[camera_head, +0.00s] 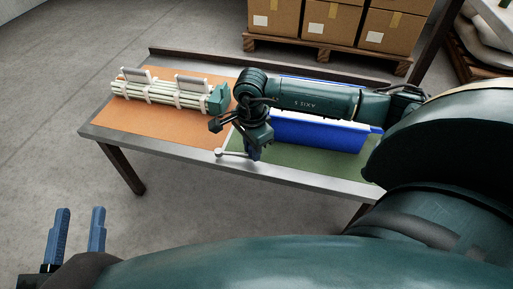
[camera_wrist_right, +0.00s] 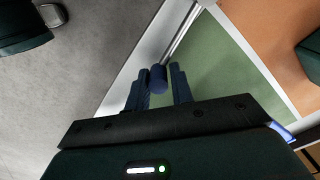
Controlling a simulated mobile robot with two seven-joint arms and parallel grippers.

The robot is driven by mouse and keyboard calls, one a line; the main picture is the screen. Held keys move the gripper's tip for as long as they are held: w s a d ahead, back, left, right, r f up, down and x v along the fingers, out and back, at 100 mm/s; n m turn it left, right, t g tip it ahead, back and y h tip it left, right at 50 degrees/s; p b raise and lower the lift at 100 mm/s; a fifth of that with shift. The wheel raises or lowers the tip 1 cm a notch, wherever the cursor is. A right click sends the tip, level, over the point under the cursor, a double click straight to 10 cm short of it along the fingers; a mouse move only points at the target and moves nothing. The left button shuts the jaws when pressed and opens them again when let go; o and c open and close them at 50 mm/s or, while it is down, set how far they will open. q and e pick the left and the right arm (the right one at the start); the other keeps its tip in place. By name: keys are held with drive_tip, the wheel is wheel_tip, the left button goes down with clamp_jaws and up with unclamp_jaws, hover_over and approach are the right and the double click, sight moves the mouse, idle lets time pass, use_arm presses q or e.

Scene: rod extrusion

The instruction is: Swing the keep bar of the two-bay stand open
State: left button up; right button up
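The stand is the table with an orange mat (camera_head: 150,124) on its left half and a green mat (camera_head: 310,160) on its right half. A silver bar (camera_head: 235,154) runs along its front edge from a pale round knob (camera_head: 219,152). I take it for the keep bar; it also shows in the right wrist view (camera_wrist_right: 183,32). The bar ends in a dark blue cylindrical grip (camera_wrist_right: 158,78). My right gripper (camera_wrist_right: 160,86) has its fingers on either side of this grip, with narrow gaps visible. My left gripper (camera_head: 80,232) is open and empty, low at the left, away from the table.
A bundle of pale rods (camera_head: 160,92) lies in a holder on the orange mat. A blue tray (camera_head: 300,131) stands on the green mat behind my right arm. Cartons (camera_head: 330,22) on a pallet stand behind the table. The floor in front is clear.

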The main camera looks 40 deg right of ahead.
drive_tip(key=shift+w, duration=0.1)
drive_tip(key=shift+w+d+b, duration=0.4)
drive_tip(key=shift+w+d, duration=0.05)
drive_tip(key=shift+w, duration=0.25)
drive_tip(key=shift+w+d+b, duration=0.35)
drive_tip(key=shift+w, duration=0.35)
idle(0.3)
drive_tip(key=shift+w, duration=0.15)
drive_tip(key=shift+w+d+b, duration=0.2)
drive_tip(key=shift+w+b, duration=0.25)
drive_tip(key=shift+w, duration=0.3)
